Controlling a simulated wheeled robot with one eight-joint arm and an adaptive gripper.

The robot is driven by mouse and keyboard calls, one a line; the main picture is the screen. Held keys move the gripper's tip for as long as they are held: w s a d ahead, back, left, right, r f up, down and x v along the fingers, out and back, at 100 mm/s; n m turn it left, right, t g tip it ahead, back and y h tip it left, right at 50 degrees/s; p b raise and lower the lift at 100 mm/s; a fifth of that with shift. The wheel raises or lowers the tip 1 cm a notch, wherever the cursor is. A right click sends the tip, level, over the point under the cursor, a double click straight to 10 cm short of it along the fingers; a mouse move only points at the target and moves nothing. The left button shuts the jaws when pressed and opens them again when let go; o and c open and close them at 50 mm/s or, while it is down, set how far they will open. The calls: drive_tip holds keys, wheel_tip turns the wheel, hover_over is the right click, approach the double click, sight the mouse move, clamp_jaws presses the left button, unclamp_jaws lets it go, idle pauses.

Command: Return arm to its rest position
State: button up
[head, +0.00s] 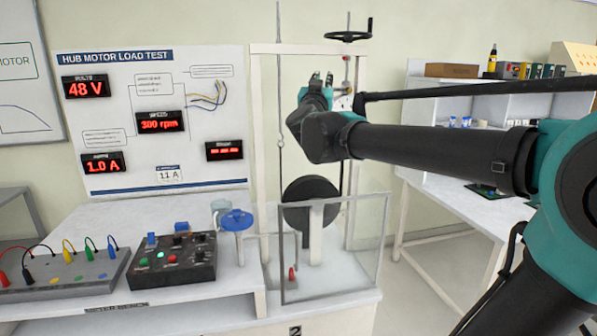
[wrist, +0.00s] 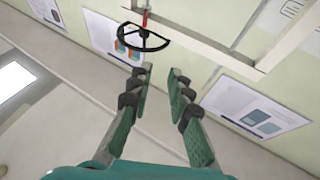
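My arm reaches from the right side of the head view across to the test rig, raised in the air. My gripper (head: 322,84) is at its far end, in front of the rig's upright frame and below the black handwheel (head: 348,30). In the wrist view my gripper (wrist: 160,78) has its two green fingers apart, with nothing between them. The handwheel also shows in the wrist view (wrist: 144,39), beyond the fingertips and apart from them.
The rig's clear guard (head: 350,265) and black wheel (head: 311,203) stand below my arm. A shelf bench (head: 480,205) stands behind my arm at right.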

drive_tip(key=s+f+n+g+y, duration=0.3)
drive_tip(key=f+n+g+y, duration=0.15)
drive_tip(key=f, duration=1.25)
drive_tip(key=s+f+n+g+y, duration=0.3)
drive_tip(key=f+g+y, duration=0.15)
drive_tip(key=f, duration=1.25)
drive_tip(key=s+d+f+m+g+h, duration=0.2)
drive_tip(key=s+d+f+g, duration=0.2)
drive_tip(key=s+f, duration=0.7)
drive_tip(key=s+d+f+m+g+h, duration=0.2)
drive_tip(key=s+d+f+g, duration=0.2)
drive_tip(key=s+d+f, duration=0.4)
drive_tip(key=s+f, duration=0.3)
drive_tip(key=f, duration=0.1)
drive_tip(key=shift+s+d+f+g, duration=0.2)
drive_tip(key=shift+s+f+g, duration=0.1)
drive_tip(key=shift+f+g, duration=0.1)
